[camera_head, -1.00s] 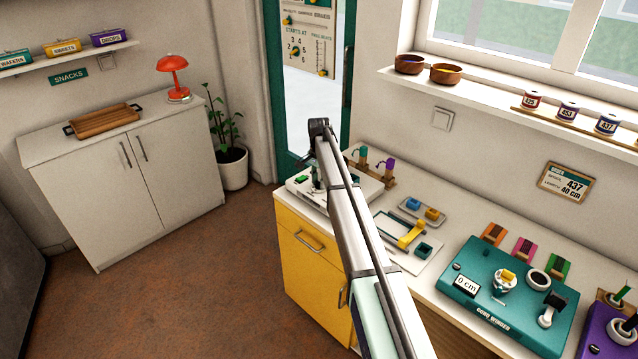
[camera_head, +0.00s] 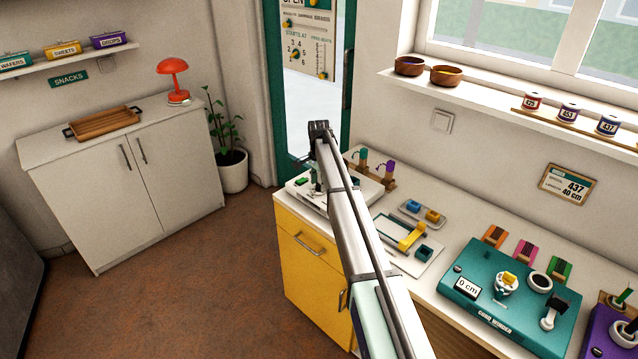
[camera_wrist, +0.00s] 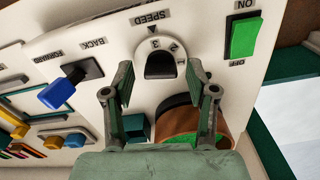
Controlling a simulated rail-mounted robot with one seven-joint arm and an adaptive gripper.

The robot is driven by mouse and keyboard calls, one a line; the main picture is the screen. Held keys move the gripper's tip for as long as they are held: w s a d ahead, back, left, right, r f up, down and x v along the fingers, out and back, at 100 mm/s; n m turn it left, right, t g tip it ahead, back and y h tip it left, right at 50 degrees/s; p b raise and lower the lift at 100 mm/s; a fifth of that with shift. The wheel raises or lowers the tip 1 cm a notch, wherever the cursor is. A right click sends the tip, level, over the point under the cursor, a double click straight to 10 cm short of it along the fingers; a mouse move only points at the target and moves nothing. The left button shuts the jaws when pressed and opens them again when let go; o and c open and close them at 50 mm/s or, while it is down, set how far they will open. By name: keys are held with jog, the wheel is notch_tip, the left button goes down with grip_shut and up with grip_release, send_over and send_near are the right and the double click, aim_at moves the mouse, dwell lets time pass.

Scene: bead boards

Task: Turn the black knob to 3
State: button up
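The black knob (camera_wrist: 160,66) sits under the upside-down SPEED label on the cream machine panel (camera_wrist: 215,60) in the wrist view. Numerals 1, 2 and 3 lie around its upper right, with 3 closest to the small triangle mark; its exact setting is hard to read. My gripper (camera_wrist: 160,75) is open, with one finger to each side of the knob and visible gaps between. In the head view the white machine (camera_head: 298,190) stands on the counter's far end, and my arm hides the knob and most of my gripper.
A green ON/OFF switch (camera_wrist: 242,36) is right of the knob. A blue FORWARD/BACK lever (camera_wrist: 60,92) is to the left. A copper-coloured round part (camera_wrist: 180,120) and a dark green block (camera_wrist: 137,127) lie close below the fingers. The teal winder (camera_head: 480,315) stands nearer on the counter.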

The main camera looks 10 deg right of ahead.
aim_at(319, 184)
jog(key=shift+r, duration=0.15)
notch_tip(319, 184, up, 12)
dwell(0.7)
